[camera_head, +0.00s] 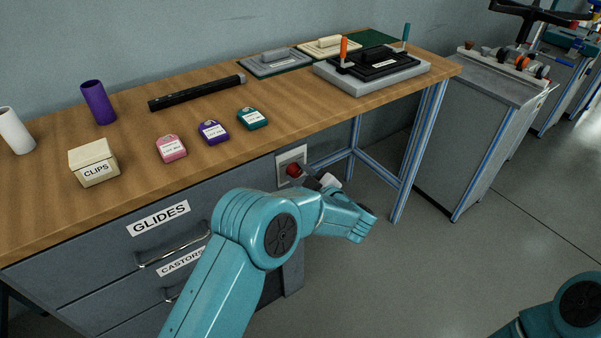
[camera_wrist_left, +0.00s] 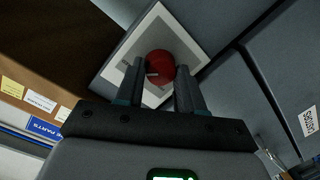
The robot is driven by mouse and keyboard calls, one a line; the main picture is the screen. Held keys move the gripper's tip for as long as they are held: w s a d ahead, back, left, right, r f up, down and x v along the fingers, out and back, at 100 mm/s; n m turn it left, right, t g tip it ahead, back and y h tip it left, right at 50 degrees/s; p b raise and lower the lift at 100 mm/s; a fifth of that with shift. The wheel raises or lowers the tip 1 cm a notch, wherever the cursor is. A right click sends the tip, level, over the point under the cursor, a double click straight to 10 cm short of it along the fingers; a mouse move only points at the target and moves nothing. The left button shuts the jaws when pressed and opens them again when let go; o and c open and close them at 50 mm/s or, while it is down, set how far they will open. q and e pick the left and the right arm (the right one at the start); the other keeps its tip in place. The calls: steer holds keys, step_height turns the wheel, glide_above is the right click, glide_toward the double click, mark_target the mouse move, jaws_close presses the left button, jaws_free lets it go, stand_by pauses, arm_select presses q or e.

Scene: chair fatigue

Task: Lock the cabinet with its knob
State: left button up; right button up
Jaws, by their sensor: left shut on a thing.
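The red round knob (camera_head: 293,170) sits on a pale square plate (camera_head: 283,158) on the cabinet's (camera_head: 205,210) grey side, just under the wooden top. My left gripper (camera_head: 306,174) reaches it from the right and is shut on it. In the left wrist view the knob (camera_wrist_left: 160,64) is between the two dark fingertips (camera_wrist_left: 159,74), in front of the plate (camera_wrist_left: 191,46). A short pale mark shows on the knob's face. The fingers cover part of its sides. My right gripper is outside both views; only part of my right arm shows at lower right.
The cabinet has drawers labelled GLIDES (camera_head: 158,218) and CASTORS with bar handles. On the wooden top (camera_head: 215,150) are a CLIPS box (camera_head: 93,163), several small tags, a black bar (camera_head: 197,93) and a clamp fixture (camera_head: 371,68).

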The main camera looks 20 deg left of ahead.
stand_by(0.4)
arm_select(q)
steer(key=o, duration=1)
steer(key=shift+o, duration=0.2)
steer(key=shift+s+d, duration=0.1)
